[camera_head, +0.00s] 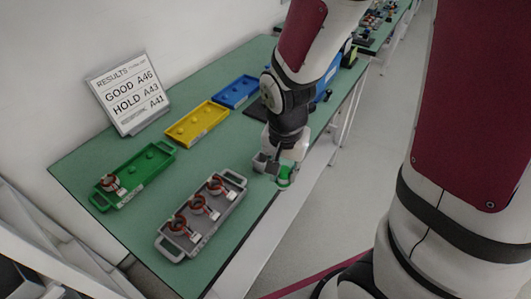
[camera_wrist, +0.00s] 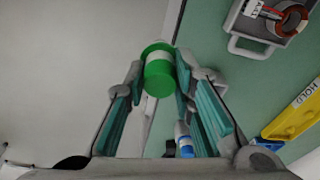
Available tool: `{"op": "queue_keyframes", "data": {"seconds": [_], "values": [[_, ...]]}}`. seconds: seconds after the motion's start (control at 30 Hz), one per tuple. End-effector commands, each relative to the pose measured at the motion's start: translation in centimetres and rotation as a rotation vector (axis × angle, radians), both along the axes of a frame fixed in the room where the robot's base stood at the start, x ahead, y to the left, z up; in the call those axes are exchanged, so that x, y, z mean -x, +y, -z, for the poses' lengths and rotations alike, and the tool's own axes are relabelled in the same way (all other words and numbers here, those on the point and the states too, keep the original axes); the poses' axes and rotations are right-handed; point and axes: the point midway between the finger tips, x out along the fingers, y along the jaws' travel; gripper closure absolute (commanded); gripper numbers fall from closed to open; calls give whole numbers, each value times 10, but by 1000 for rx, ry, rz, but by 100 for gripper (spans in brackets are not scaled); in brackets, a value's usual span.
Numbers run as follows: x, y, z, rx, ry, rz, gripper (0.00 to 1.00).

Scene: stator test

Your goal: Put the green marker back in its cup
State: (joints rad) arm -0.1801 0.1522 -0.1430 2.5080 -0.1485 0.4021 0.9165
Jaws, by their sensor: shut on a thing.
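The green marker (camera_wrist: 159,74) is between the fingertips of my gripper (camera_wrist: 160,72) in the wrist view, with its green end toward the camera and a pale part beyond it. My gripper is shut on it. In the head view my gripper (camera_head: 277,167) is over the table's front edge, right of the grey tray, and the green of the marker (camera_head: 285,174) shows below the fingers. I cannot make out the marker's cup for certain; a small dark object (camera_head: 350,57) with a yellow-green top stands farther back, partly behind my arm.
The green table (camera_head: 120,147) holds a grey tray (camera_head: 185,245) with several copper-wound parts, a green tray (camera_head: 131,182) with one, and empty yellow (camera_head: 197,124) and blue (camera_head: 236,92) trays. A results sign (camera_head: 127,92) stands at the back. Floor lies right of the edge.

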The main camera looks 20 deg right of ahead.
Motion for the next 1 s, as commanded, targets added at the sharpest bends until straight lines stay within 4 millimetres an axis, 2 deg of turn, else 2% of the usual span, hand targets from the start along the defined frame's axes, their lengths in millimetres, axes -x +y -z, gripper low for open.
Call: {"op": "queue_keyframes", "data": {"seconds": [0.03, 0.5, 0.6, 0.77, 1.0], "values": [[-14, 0, 4, 0, 0, 2, 100], [-117, 4, 12, 0, 0, 3, 100], [-129, 5, 13, 0, 0, 3, 100], [-135, 5, 15, -1, 1, 3, 100], [-134, 5, 44, 0, 4, 5, 100]]}}
